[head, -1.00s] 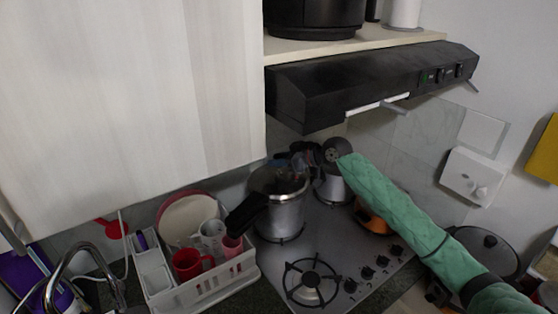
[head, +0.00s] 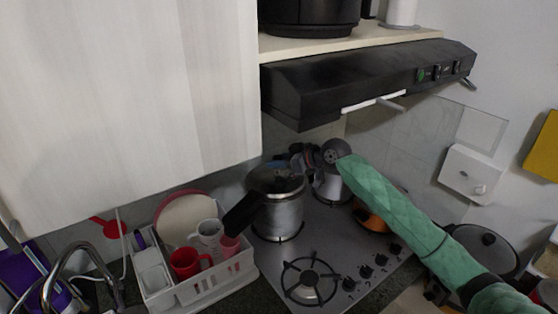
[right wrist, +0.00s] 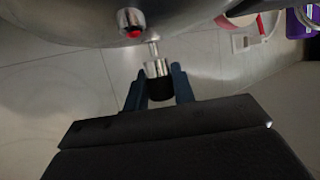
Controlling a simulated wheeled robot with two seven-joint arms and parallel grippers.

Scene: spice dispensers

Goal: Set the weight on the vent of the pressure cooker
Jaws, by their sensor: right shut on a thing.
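The pressure cooker (head: 281,214) stands upright on the stove's back left, with its lid on and its black handle pointing front left. In the right wrist view its metal lid (right wrist: 75,22) fills the top, with a red-tipped valve (right wrist: 131,22) and the thin vent stem (right wrist: 153,47). My right gripper (head: 303,158) is over the lid's back right side. In the wrist view its blue fingers (right wrist: 159,84) are shut on the weight (right wrist: 157,68), a silver and black cylinder. The weight lines up with the stem's end; I cannot tell whether they touch. My left gripper is out of view.
A white dish rack (head: 205,286) with cups and a plate is left of the cooker. The range hood (head: 370,85) hangs above. A grey pot (head: 330,186) stands behind my right forearm, and an orange pot (head: 368,219) is partly hidden below it.

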